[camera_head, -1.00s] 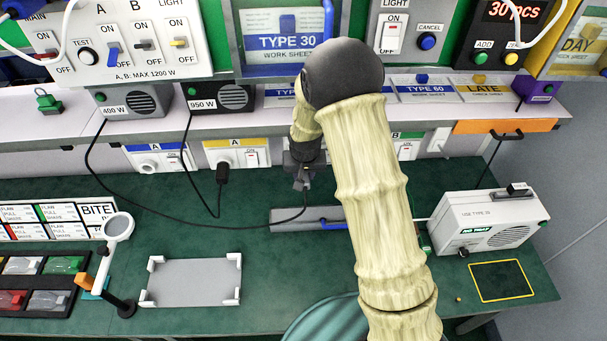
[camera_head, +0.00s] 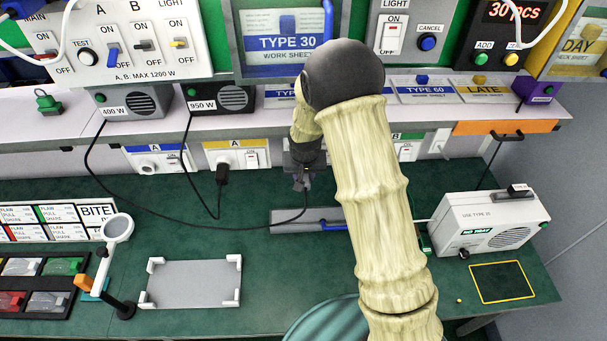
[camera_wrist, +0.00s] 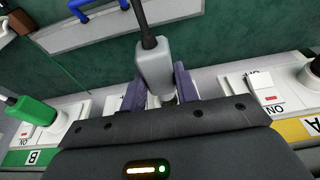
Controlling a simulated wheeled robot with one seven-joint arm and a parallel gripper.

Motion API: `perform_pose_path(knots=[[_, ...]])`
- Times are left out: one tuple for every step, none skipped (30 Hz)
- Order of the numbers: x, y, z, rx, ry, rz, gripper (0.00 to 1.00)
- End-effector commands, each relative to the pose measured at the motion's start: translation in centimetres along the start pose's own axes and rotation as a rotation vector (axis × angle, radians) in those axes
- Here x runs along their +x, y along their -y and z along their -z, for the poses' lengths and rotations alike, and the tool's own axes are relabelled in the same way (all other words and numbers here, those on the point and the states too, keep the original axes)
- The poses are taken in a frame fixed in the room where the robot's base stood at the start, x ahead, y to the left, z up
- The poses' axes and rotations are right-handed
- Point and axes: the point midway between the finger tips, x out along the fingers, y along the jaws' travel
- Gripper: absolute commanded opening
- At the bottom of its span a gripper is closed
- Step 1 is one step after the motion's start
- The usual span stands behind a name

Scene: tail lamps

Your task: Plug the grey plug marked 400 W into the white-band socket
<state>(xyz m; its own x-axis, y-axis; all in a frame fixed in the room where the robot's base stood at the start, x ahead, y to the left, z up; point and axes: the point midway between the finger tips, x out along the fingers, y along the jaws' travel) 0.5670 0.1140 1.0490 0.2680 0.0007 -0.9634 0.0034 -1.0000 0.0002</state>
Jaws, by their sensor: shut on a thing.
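My gripper (camera_head: 303,180) is shut on the grey plug (camera_wrist: 153,68), which sits between its two purple fingers in the wrist view. A black cord leaves the plug's near end. The mark on the plug cannot be read. My gripper is at the row of sockets, between the yellow-band socket (camera_head: 237,154) and the green-band socket (camera_head: 405,147). The white-band socket is not clearly seen; my gripper and arm cover that stretch. Whether the plug touches a socket cannot be told.
A black plug (camera_head: 222,174) is in the yellow-band socket, and a green plug (camera_wrist: 25,110) is at the green-band socket. The blue-band socket (camera_head: 155,159) is at left. A grey bar with a blue handle (camera_head: 330,225) lies below my gripper. A 950 W box (camera_head: 218,98) stands on the shelf.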

Motion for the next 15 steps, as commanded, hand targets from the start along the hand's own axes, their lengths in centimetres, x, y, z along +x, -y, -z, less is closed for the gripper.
perform_pose_path(knots=[[0.0,0.0,0.1,0.000,0.000,0.000,0.03],[0.0,0.0,0.1,0.000,-0.001,0.000,0.03],[0.1,0.0,0.2,0.000,-0.001,0.000,0.03],[0.1,0.0,0.3,0.000,-0.001,0.000,0.03],[0.1,0.0,0.4,0.000,-0.001,0.000,0.03],[0.1,0.0,0.5,0.000,-0.001,0.000,0.03],[0.1,0.0,0.6,0.000,-0.001,0.000,0.03],[0.2,0.0,0.7,0.000,-0.001,0.000,0.03],[0.2,0.0,0.8,0.000,-0.001,0.000,0.03],[0.2,0.0,0.9,0.000,-0.002,0.000,0.03],[0.2,0.0,1.0,0.000,-0.001,0.000,0.03],[0.3,0.0,1.1,0.000,-0.001,0.000,0.03],[0.3,0.0,1.1,0.000,0.000,0.000,0.03],[0.3,0.0,1.2,0.000,0.000,0.000,0.03],[0.4,0.0,1.3,0.000,0.000,0.000,0.03]])
